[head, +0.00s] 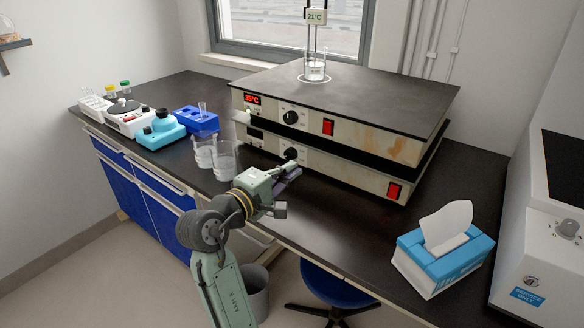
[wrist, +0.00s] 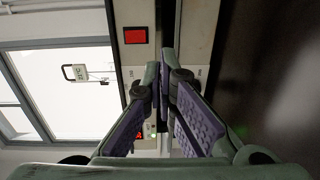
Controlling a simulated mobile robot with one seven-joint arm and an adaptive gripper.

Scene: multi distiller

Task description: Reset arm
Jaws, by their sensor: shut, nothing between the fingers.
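My gripper (head: 290,172) is in the middle of the head view, at the end of my arm, just in front of the lower stacked hotplate unit (head: 345,172). Its fingertips are close to that unit's black knob (head: 291,154); I cannot tell whether they touch it. In the wrist view my gripper (wrist: 166,62) is shut and empty, its purple-padded fingers meeting at the tips. A hotplate front with a red switch (wrist: 135,36) lies beyond the tips there.
Two glass beakers (head: 223,161) stand just left of my gripper. A blue tube rack (head: 196,122) and small lab devices (head: 163,130) are farther left. A blue tissue box (head: 443,263) sits at the right. A beaker (head: 315,71) stands on the upper hotplate (head: 400,95). A stool (head: 338,287) is below the bench edge.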

